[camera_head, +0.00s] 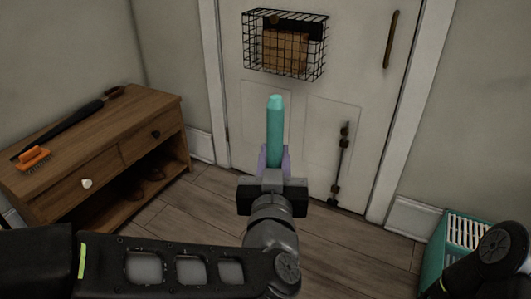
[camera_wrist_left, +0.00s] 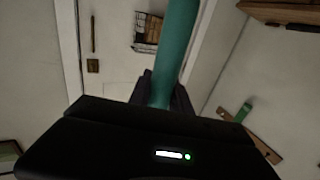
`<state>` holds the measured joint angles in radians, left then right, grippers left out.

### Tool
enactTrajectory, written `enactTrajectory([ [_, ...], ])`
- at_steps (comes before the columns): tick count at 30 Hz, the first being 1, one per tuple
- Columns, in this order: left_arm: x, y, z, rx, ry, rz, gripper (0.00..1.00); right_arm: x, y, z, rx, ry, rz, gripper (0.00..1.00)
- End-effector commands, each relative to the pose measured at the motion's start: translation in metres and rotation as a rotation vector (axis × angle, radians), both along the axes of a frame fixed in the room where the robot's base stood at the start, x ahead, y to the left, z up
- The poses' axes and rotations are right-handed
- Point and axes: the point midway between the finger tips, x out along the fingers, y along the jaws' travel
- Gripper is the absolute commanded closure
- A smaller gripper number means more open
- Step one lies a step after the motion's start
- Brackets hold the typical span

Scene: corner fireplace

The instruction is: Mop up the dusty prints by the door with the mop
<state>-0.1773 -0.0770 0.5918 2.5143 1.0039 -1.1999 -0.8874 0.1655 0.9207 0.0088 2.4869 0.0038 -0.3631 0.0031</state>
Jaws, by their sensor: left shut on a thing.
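My left gripper (camera_head: 273,160) is shut on a teal handle (camera_head: 275,120), taken to be the mop's, in front of the white door (camera_head: 262,95). The handle stands nearly upright, with its tip above the purple fingers. The handle also shows in the left wrist view (camera_wrist_left: 175,50), running up from between the dark fingers. Its lower part and any mop head are hidden behind my gripper and arm. I cannot make out dusty prints on the visible wooden floor (camera_head: 335,235). My right gripper is out of view; only part of that arm shows at lower right.
A wooden cabinet (camera_head: 105,140) stands at left, with an orange brush (camera_head: 33,158) and a long dark tool (camera_head: 75,118) on top. A wire basket (camera_head: 285,45) hangs on the door. A teal crate (camera_head: 435,255) stands at lower right. Floor between cabinet and crate looks clear.

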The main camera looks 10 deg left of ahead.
Motion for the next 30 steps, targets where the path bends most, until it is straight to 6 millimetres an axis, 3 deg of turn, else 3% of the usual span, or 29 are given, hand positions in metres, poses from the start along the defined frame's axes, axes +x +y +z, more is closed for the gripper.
enactTrajectory([
  [14, -0.001, -0.005, 0.001, 0.0, -0.003, -0.001, 1.0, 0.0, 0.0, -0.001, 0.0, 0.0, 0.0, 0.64],
  [30, -0.012, -0.04, -0.001, -0.002, -0.001, -0.002, 1.0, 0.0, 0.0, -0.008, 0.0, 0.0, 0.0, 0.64],
])
